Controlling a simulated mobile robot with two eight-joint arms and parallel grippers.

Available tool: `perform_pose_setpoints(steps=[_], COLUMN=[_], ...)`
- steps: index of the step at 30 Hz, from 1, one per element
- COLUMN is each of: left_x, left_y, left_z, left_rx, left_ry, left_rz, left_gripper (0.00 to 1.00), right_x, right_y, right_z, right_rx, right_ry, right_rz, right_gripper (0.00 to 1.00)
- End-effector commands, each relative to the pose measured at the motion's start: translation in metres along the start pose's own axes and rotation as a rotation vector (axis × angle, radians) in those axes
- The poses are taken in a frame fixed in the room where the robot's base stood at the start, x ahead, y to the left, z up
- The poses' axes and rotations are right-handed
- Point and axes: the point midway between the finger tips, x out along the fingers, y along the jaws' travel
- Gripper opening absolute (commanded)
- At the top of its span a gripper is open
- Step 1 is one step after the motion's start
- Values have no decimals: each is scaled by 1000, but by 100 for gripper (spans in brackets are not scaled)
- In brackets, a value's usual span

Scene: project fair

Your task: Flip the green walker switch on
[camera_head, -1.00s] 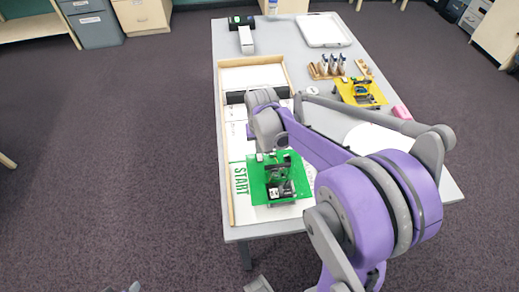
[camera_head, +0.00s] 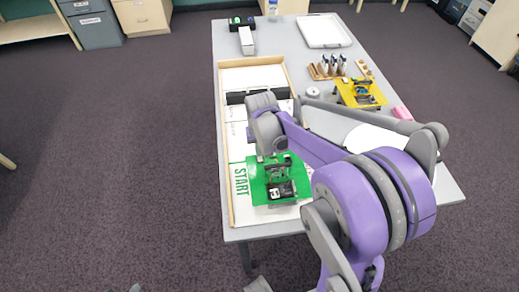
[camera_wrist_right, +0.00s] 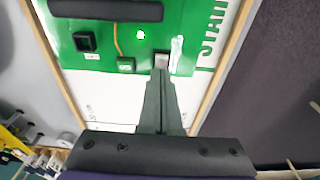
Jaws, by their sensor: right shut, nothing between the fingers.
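The green walker (camera_head: 294,197) stands on the START end of the white track, with dark parts on its green board. In the right wrist view its board (camera_wrist_right: 90,58) fills the top, with a black square part, a small glowing green light (camera_wrist_right: 141,34) and a pale switch (camera_wrist_right: 162,60) at the board's edge. My right gripper (camera_wrist_right: 161,73) is shut and empty, its tips at the switch; they cover part of it, so I cannot tell its position or whether they touch it. In the head view the fingers are hard to make out.
The wood-edged track (camera_head: 226,190) runs along the table's left side. A yellow walker (camera_head: 377,99), a rack of small bottles (camera_head: 322,71), a pink block (camera_head: 402,113) and a white tray (camera_head: 325,32) stand at right and back. Open floor lies left of the table.

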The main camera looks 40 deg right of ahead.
Motion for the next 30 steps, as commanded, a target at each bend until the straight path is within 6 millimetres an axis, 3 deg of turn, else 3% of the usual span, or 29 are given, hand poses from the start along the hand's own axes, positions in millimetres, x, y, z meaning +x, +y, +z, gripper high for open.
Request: perform_pose_setpoints(steps=[8,20,23,28,30], left_x=[-1,-4,-11,-32,-29], left_y=[0,0,0,0,0], left_z=[-1,-2,-8,-26,-23], left_rx=[0,0,0,0,0], left_ry=[1,2,5,18,16], left_rz=[0,0,0,0,0], left_gripper=[50,50,50,50,50], right_x=[-2,-6,-17,-53,-66], right_y=[0,-1,-2,-6,-5], right_z=[15,15,10,-6,-8], right_rx=[0,0,-1,-2,-2], right_ry=[-6,-7,-5,0,-2], right_rz=[0,-1,-1,-2,0], right_gripper=[0,0,0,0,0])
